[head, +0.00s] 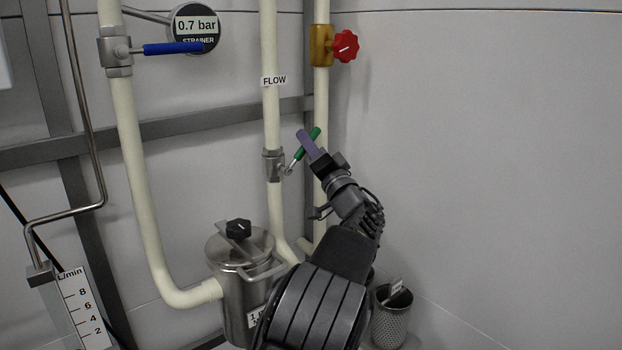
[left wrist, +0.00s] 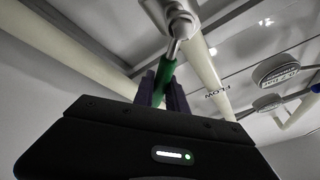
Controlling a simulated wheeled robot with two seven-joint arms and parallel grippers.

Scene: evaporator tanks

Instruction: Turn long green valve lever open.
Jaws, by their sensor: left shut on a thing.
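The long green valve lever (head: 299,155) sits on a metal valve (head: 274,164) on the middle cream pipe, below the FLOW label. The lever points up and to the right, tilted away from the pipe's line. My left gripper (head: 306,142) is shut on the green lever near its outer part, with purple fingers across it. In the left wrist view the green lever (left wrist: 167,72) runs from the valve stem down between the two purple fingers (left wrist: 162,92). The lever's far end is hidden there behind the gripper body. My right gripper is not in view.
A blue lever (head: 172,48) is on the left pipe beside a 0.7 bar strainer gauge (head: 193,27). A red knob (head: 346,46) is on the right pipe. A steel strainer pot (head: 240,270) and a perforated basket (head: 391,318) stand below. The right wall is bare.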

